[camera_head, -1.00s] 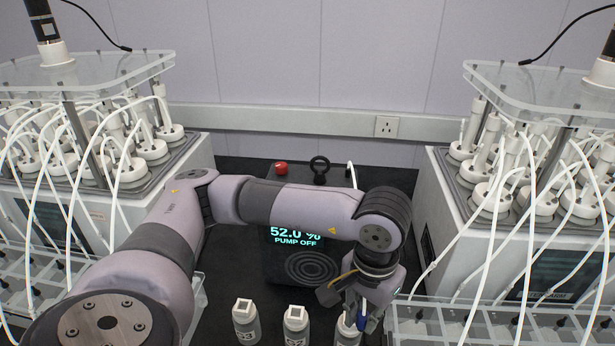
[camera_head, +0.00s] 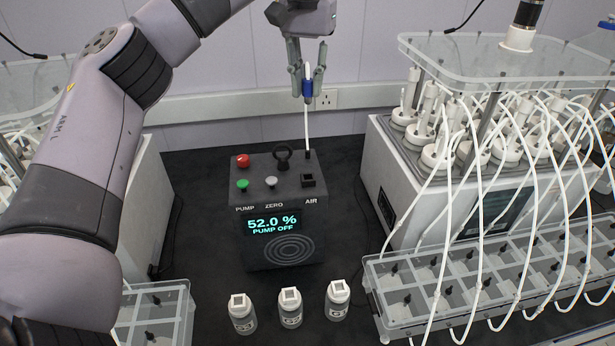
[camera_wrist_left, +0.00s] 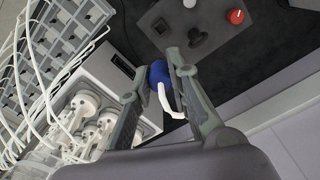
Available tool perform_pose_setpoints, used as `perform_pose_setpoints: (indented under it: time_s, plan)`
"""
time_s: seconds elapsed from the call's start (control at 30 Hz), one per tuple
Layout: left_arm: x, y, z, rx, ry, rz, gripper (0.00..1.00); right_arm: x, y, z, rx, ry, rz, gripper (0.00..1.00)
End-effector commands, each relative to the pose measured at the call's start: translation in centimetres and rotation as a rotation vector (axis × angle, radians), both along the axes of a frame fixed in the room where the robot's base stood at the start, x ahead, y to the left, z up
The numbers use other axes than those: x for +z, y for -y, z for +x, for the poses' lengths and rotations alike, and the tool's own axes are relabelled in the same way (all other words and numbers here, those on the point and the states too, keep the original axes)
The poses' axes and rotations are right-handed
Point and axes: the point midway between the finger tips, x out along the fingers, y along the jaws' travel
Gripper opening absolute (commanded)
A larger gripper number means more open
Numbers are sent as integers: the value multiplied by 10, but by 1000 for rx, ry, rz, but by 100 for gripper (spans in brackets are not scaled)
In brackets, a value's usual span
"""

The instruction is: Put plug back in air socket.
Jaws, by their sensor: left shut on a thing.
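My left gripper (camera_head: 307,76) is shut on a blue plug (camera_head: 307,89) with a white tube. It holds the plug in the air, well above and behind the dark pump box (camera_head: 262,225). The box's display reads 52.0 % and PUMP OFF. My right gripper is out of view.
Three white-capped bottles (camera_head: 291,308) stand in front of the box. A reactor unit (camera_head: 440,190) with many white tubes and a clear rack (camera_head: 450,288) are at right.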

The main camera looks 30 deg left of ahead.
Motion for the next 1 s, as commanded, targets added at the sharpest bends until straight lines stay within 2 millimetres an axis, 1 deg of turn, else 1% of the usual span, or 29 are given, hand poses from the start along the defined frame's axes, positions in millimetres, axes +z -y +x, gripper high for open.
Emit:
perform_pose_setpoints:
  time_s: [0.07,0.17,0.2,0.43,0.57,0.6,0.7,0.8,1.0]
  plan:
    - [-6,-1,0,0,-5,0,0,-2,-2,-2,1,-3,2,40]
    - [-27,-1,0,-1,-8,-1,0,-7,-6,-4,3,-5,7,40]
    - [-37,0,0,-2,-8,0,0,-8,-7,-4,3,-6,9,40]
    - [-90,0,0,0,-6,-1,0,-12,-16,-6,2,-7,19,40]
    - [-117,0,-1,1,-7,-1,0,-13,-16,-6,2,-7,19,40]
    - [-124,-1,-1,1,-7,1,0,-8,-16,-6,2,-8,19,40]
    - [-142,-1,-1,2,-5,0,0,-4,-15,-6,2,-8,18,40]
    - [-152,-1,0,2,-2,2,0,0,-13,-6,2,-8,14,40]
    - [-167,-1,0,2,-3,0,0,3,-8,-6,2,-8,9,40]
